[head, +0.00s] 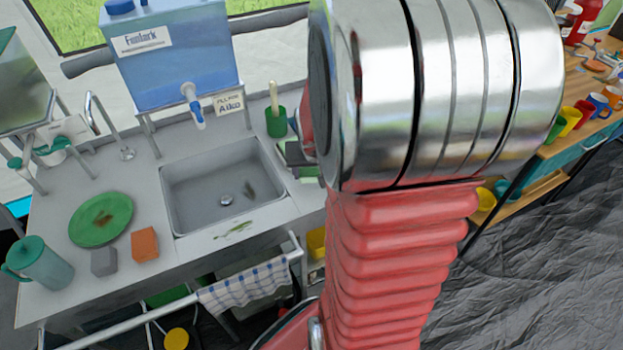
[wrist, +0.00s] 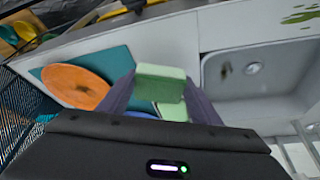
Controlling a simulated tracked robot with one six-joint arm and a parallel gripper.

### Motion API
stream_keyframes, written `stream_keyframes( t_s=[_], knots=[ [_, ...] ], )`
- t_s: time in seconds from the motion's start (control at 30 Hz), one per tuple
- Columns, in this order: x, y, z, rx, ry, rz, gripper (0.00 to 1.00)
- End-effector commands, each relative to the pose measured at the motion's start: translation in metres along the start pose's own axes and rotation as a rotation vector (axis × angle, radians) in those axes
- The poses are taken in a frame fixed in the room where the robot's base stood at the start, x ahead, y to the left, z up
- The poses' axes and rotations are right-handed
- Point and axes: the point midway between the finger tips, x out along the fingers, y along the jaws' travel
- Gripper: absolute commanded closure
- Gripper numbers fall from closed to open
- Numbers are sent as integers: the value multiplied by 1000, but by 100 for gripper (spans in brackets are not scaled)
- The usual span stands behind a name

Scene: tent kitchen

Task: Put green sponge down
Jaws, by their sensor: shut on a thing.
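The green sponge (wrist: 160,72) is between the two purple-grey fingers of my gripper (wrist: 160,86) in the wrist view. My gripper is shut on it, above the pale counter (wrist: 170,35), between a teal mat (wrist: 118,62) and the sink (wrist: 262,75). Whether the sponge touches the surface below, I cannot tell. Another light green piece (wrist: 173,111) shows just below it, partly hidden by the right finger. In the head view my arm hides the gripper and the sponge.
An orange plate (wrist: 75,86) lies on the mat. In the head view stand the sink (head: 220,184), a green plate (head: 101,219), an orange sponge (head: 145,244), a grey sponge (head: 104,262), a teal jug (head: 42,265) and a green cup (head: 276,123).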

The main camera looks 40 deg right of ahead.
Motion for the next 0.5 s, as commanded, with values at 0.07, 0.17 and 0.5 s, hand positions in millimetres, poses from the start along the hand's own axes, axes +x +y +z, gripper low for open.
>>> stream_keyframes(
  t_s=[0.07, 0.17, 0.5],
  knots=[
    [0, 0, 0, 0, 0, 0, 70],
    [0, 0, 0, 0, 0, 0, 70],
    [27, 0, 13, 0, -4, 0, 70]
  ],
)
